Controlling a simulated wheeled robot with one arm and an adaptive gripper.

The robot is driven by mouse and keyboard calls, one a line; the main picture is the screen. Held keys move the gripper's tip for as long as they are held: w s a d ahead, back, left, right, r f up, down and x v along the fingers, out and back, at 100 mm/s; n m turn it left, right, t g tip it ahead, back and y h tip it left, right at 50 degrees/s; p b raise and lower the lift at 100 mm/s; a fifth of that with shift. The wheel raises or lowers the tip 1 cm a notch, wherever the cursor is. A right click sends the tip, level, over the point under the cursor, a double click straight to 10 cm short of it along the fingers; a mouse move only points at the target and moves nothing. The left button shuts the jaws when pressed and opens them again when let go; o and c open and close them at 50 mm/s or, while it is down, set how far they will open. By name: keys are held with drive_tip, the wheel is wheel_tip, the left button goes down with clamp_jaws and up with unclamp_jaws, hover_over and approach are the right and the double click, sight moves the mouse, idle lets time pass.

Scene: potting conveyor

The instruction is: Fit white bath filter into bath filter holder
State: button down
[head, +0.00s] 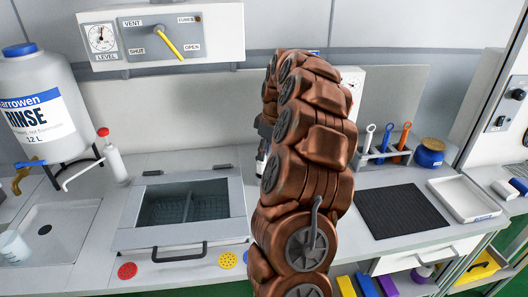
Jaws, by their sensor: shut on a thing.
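My arm rises through the middle of the head view and covers most of my gripper (263,152). Only a dark edge of it and a small pale part show at the arm's left side, above the counter. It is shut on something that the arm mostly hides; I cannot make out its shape. I cannot pick out the white bath filter for sure. A red perforated disc (127,270) and a yellow perforated disc (228,260) lie at the counter's front edge. The grey bath (130,238) has a dark window and front handle. I cannot identify the filter holder.
A rinse tank (40,105), white bottle (112,158) and sink (50,232) are on the left. On the right are a tool rack (380,158), blue jar (430,153), black mat (402,211) and white tray (464,199). A control box (165,38) hangs above.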

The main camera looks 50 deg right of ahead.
sight(264, 163)
drive_tip(key=shift+s+b+x, duration=0.2)
drive_tip(key=shift+b+x, duration=0.4)
drive_tip(key=shift+x, duration=0.4)
drive_tip(key=shift+s+b+x, duration=0.15)
drive_tip(key=shift+b+x, duration=0.4)
drive_tip(key=shift+x, duration=0.4)
drive_tip(key=c, duration=0.8)
unclamp_jaws()
drive_tip(key=shift+d+f, duration=0.15)
drive_tip(key=v, duration=1.2)
